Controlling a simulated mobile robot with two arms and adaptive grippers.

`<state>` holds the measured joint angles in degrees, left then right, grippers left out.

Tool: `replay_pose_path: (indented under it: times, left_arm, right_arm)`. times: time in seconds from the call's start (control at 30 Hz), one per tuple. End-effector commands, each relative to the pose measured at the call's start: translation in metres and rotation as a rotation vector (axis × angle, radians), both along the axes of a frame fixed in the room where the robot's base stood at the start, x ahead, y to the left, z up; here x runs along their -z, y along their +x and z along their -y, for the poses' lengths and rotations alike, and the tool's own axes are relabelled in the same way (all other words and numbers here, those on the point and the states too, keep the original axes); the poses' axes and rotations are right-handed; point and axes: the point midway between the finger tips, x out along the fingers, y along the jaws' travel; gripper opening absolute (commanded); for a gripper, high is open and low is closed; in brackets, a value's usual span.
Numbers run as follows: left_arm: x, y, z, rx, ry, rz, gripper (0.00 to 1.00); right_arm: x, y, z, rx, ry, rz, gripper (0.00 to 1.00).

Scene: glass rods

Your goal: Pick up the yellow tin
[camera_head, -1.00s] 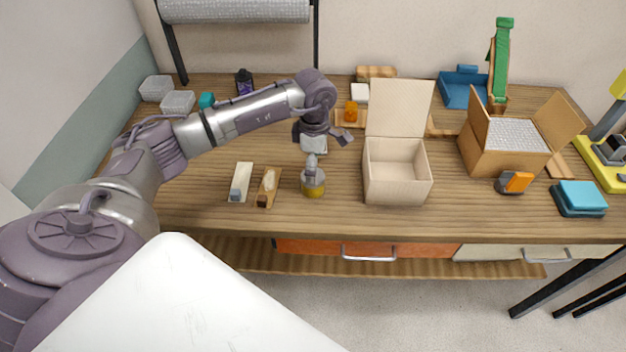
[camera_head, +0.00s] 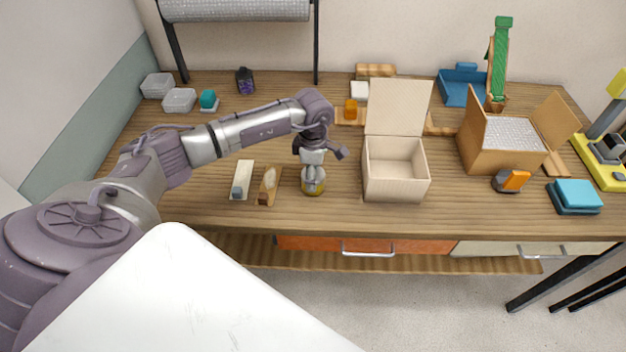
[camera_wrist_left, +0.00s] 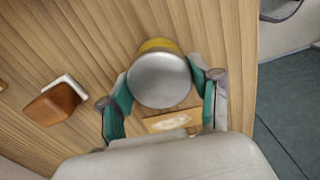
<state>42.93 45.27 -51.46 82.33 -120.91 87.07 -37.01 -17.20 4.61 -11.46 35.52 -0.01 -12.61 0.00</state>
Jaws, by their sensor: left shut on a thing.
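The yellow tin (camera_head: 313,188) stands on the wooden bench near its front edge, left of the open cardboard box. In the wrist view the tin (camera_wrist_left: 159,79) shows its round grey lid and a strip of yellow side. My left gripper (camera_head: 313,180) comes down over the tin from above and hides much of it in the head view. In the wrist view its two fingers (camera_wrist_left: 160,92) are on either side of the tin, shut on it. The tin appears to be on the bench top. My right gripper is not in view.
The open cardboard box (camera_head: 395,183) stands close to the right of the tin. Two brush-like or block-like tools lie left of it, one pale (camera_head: 242,182) and one brown (camera_head: 268,187). The bench's front edge is just in front of the tin.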

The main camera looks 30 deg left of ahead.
Motion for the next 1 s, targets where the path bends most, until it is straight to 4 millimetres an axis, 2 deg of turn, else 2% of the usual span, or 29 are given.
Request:
replay_pose_path:
  times: [0.27,0.37,0.7,0.87,1.0]
  left_arm:
    - [-0.005,0.001,0.000,0.000,0.000,0.004,0.23]
    - [-0.018,0.002,0.000,0.001,0.000,0.006,0.23]
    - [-0.083,0.001,0.000,0.001,-0.001,0.005,0.23]
    - [-0.104,0.005,0.005,0.001,-0.002,0.004,0.23]
    - [-0.120,0.014,0.016,0.002,-0.002,0.003,0.23]
  right_arm:
    - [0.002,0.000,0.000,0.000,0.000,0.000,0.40]
    - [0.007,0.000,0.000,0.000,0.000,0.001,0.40]
    - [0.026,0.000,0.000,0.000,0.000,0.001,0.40]
    - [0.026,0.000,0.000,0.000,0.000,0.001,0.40]
    - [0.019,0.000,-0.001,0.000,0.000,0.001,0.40]
